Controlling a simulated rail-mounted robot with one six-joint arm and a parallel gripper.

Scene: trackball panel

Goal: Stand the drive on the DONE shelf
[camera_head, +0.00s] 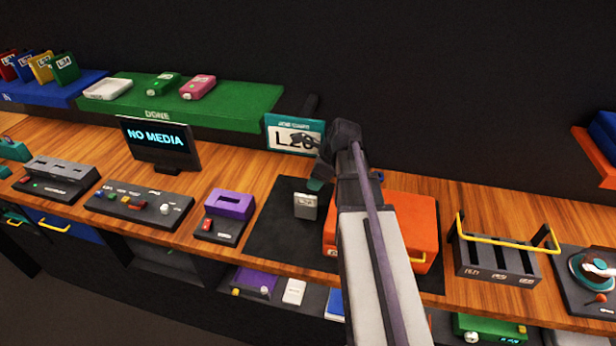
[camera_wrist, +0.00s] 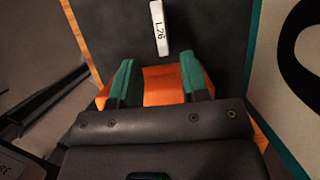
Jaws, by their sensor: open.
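A pale grey-white drive (camera_head: 305,206) stands upright on the dark mat (camera_head: 268,240) at the middle of the bench. In the wrist view the drive (camera_wrist: 159,28) shows a narrow face marked L26, beyond the fingertips. My gripper (camera_wrist: 157,78) is open with teal fingers and nothing between them. In the head view my gripper (camera_head: 319,184) is just above the drive, apart from it as far as I can tell; my arm hides part of it. The green DONE shelf (camera_head: 240,104) is at the back left and holds a white, a green and a pink drive.
An orange case (camera_head: 412,228) sits right of the drive, partly behind my arm. A sign (camera_head: 294,135) stands behind the mat and a NO MEDIA screen (camera_head: 160,143) left of it. A rack with a yellow bar (camera_head: 495,258) is at right. The DONE shelf's right part is clear.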

